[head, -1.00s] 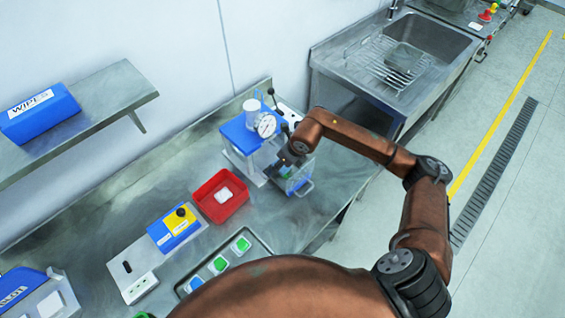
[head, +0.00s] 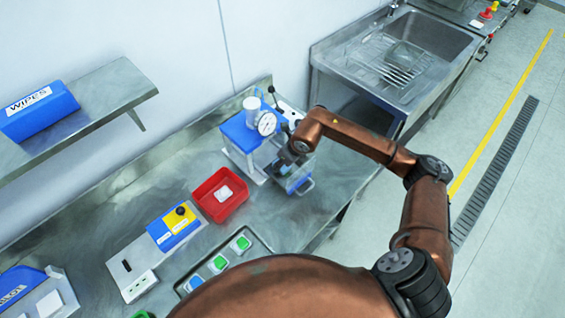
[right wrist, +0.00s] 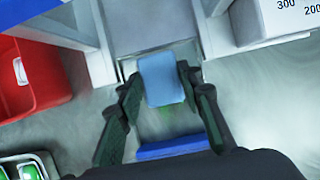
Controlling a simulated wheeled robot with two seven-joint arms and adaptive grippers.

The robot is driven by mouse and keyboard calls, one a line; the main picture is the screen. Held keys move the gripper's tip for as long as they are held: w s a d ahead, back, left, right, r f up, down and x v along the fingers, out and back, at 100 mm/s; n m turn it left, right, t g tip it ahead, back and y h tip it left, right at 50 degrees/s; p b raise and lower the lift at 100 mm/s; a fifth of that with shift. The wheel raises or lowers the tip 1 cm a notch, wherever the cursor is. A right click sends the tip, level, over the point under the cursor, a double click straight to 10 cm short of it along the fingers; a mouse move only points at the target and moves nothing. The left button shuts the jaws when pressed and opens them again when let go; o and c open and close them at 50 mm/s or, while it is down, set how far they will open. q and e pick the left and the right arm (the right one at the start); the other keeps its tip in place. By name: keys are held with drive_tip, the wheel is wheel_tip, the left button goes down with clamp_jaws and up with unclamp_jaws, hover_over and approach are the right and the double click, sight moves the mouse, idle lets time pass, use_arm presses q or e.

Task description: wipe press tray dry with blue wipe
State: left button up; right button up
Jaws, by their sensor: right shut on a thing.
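The blue wipe (right wrist: 161,79) is a small pale-blue pad between the fingers of my right gripper (right wrist: 156,88) in the right wrist view. My right gripper is shut on it. In the head view my right gripper (head: 285,166) is low at the front of the blue-and-white press (head: 240,135), over its pull-out tray (head: 297,183). The wipe is over the tray; I cannot tell whether it touches. A faint green smear (right wrist: 172,122) shows just past the wipe. My left gripper is not in view.
A red bin (head: 208,203) with a white item stands left of the press. A blue-and-yellow device (head: 173,228) and a tray with green-marked items (head: 218,264) are nearer. A WIPES box (head: 40,110) is on the shelf. A sink (head: 420,45) lies beyond the press.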

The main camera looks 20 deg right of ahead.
drive_tip(key=shift+f+b, duration=0.35)
drive_tip(key=shift+f, duration=0.1)
idle(1.0)
drive_tip(key=shift+d, duration=0.1)
drive_tip(key=shift+w+d+b, duration=0.15)
drive_tip(key=shift+d, duration=0.35)
drive_tip(key=shift+w+d+b, duration=0.15)
drive_tip(key=shift+d, duration=0.35)
drive_tip(key=shift+a+r, duration=0.1)
drive_tip(key=shift+r, duration=0.05)
drive_tip(key=shift+a, duration=0.1)
